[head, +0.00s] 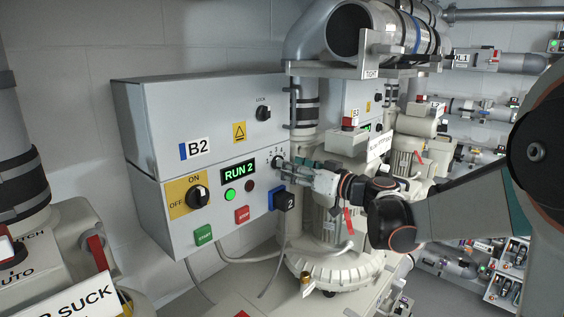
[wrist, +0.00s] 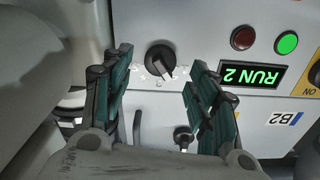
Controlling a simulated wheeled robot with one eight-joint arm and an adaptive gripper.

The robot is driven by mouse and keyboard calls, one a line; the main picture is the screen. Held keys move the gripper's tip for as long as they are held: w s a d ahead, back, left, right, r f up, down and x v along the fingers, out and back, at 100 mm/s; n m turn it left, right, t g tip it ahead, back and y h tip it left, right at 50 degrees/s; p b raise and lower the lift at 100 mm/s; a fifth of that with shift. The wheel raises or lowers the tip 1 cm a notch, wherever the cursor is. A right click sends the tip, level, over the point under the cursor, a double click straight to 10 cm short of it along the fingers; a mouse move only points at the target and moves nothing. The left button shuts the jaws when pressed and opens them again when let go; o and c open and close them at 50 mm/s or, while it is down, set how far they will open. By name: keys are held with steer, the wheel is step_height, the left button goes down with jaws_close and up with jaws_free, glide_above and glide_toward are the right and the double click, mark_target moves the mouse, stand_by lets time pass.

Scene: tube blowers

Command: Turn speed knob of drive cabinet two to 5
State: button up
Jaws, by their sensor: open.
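The drive cabinet B2 (head: 205,110) is a grey wall box with a green display (head: 238,169) reading RUN 2. The display also shows in the wrist view (wrist: 251,77). The black speed knob (head: 277,162) sits at the right of the display with small white scale digits around it. In the wrist view the knob (wrist: 160,60) has a white pointer line, tilted. My gripper (head: 291,165) is at the cabinet front by the knob. In the wrist view its fingers (wrist: 162,62) are open, apart on either side of the knob; contact is not visible.
An ON/OFF switch (head: 197,196), green START button (head: 203,234), red STOP button (head: 242,214) and blue-black plug (head: 284,200) are close by on the box. A LOCK switch (head: 263,113) sits above. A blower with pipes stands right behind my arm.

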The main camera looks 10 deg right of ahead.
steer(key=shift+x, duration=1.6)
steer(key=c, duration=1.1)
steer(key=shift+o, duration=0.2)
